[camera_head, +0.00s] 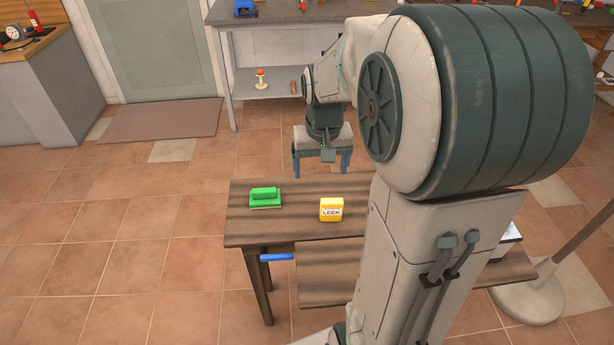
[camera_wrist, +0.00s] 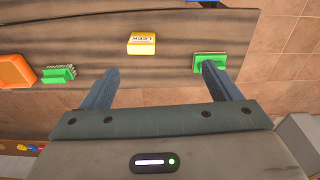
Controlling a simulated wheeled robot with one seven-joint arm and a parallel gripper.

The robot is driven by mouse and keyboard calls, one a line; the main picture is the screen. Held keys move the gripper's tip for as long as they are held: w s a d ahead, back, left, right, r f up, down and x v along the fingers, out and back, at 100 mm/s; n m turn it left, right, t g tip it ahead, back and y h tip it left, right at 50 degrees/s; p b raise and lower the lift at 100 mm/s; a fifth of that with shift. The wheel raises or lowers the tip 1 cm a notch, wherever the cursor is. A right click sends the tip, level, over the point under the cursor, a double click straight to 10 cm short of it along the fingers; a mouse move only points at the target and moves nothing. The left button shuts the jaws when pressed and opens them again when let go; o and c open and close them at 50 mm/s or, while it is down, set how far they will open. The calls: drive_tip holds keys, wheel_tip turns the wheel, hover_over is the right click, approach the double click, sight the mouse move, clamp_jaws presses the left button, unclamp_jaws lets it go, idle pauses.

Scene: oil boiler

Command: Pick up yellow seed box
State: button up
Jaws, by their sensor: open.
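The yellow seed box (camera_head: 331,210), labelled LEEK, sits on the wooden table (camera_head: 285,224), right of a green block. In the wrist view the yellow seed box (camera_wrist: 142,43) lies beyond my fingertips, between their lines and apart from both. My gripper (camera_head: 322,168) is open and empty, above the far side of the table in the head view. It also shows in the wrist view (camera_wrist: 160,72), with its two blue-grey fingers spread wide. The right fingertip appears close to or over a green object (camera_wrist: 209,62); I cannot tell if they touch.
The green block (camera_head: 265,197) stands left of the box. The wrist view also shows a green brush-like item (camera_wrist: 58,74) and an orange item (camera_wrist: 15,71). A blue handle (camera_head: 277,257) lies on a lower level. A workbench (camera_head: 290,12) stands behind.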

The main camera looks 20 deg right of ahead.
drive_tip(key=m+g+b, duration=0.1)
drive_tip(key=b, duration=0.2)
hover_over(331, 208)
drive_tip(key=w, duration=0.2)
drive_tip(key=f, duration=1)
drive_tip(key=shift+s, duration=0.25)
wheel_tip(331, 208, down, 8)
drive_tip(key=shift+r+p, duration=0.1)
drive_tip(key=shift+p, duration=0.25)
drive_tip(key=shift+s+d+f+p, duration=0.1)
drive_tip(key=shift+d+f+p, duration=0.1)
drive_tip(key=shift+f, duration=1.3)
drive_tip(key=shift+s+d+f+p, duration=0.1)
drive_tip(key=shift+f+p, duration=0.1)
drive_tip(key=shift+f, duration=1.3)
drive_tip(key=c, duration=1)
drive_tip(key=shift+c, duration=0.2)
drive_tip(key=shift+r, duration=0.2)
